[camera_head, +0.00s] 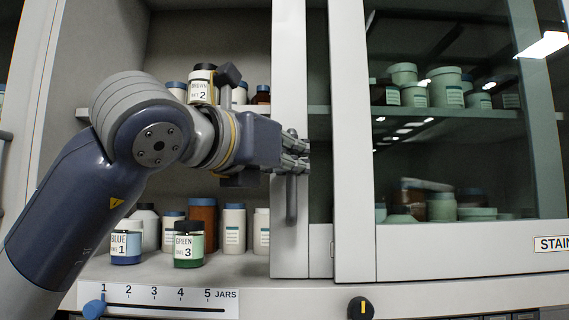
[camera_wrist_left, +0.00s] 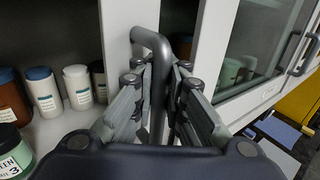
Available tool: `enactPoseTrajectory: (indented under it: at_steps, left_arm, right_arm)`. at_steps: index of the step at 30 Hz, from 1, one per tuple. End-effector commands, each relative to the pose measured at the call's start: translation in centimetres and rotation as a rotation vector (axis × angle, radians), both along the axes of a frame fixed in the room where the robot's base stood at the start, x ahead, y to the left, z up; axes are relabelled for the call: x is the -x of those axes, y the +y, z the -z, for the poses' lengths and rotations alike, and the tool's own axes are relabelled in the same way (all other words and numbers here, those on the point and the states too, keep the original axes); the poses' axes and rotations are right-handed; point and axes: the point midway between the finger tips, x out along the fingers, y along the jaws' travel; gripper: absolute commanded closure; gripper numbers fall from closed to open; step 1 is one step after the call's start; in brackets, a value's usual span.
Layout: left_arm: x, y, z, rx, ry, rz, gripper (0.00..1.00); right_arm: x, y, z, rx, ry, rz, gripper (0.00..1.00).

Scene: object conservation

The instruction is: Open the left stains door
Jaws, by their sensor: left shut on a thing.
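A white door frame (camera_head: 289,70) with a dark grey bar handle (camera_head: 291,203) stands mid-picture in the head view, with a narrow glass strip to its right. To its left the cabinet is open, showing shelves of jars. My left gripper (camera_head: 296,156) reaches the handle from the left. In the left wrist view the fingers (camera_wrist_left: 160,92) are shut around the upright part of the handle (camera_wrist_left: 157,50), one on each side. The fingers hide part of the handle in the head view. My right gripper is not in view.
A right glass door (camera_head: 353,140) is beside it, with a STAINS label (camera_head: 553,244) below. Inside the open left side stand a blue jar 1 (camera_head: 126,243), a green jar 3 (camera_head: 189,245) and other bottles. A jar slider (camera_head: 158,299) and black knob (camera_head: 360,308) are below.

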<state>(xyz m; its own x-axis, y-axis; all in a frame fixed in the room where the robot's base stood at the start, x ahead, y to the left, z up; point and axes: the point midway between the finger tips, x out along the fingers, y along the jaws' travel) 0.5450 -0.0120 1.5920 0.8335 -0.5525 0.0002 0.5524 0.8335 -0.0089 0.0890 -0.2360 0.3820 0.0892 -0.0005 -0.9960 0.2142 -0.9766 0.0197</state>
Motion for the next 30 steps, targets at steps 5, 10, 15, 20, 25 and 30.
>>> enactPoseTrajectory:
  at_steps: [5, 10, 15, 20, 25, 30]
  left_arm:
    - [0.3, -0.6, 0.4, -0.008, 0.004, 0.012, 1.00]
    - [0.3, -0.6, 0.4, -0.009, 0.004, 0.012, 1.00]
    - [0.2, -0.5, 0.3, -0.006, 0.003, 0.009, 0.79]
    - [0.2, -0.3, 0.2, -0.003, 0.001, 0.007, 0.79]
    - [0.1, -0.3, 0.1, -0.002, 0.001, 0.005, 0.79]
    - [0.9, 0.3, 0.0, -0.001, -0.001, 0.005, 0.79]
  right_arm:
    - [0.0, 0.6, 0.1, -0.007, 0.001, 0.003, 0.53]
    - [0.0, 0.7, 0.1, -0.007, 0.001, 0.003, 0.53]
    - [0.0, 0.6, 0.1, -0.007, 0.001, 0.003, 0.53]
    - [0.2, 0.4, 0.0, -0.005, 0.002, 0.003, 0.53]
    - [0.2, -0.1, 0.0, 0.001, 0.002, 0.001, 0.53]
    - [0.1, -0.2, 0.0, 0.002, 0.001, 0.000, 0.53]
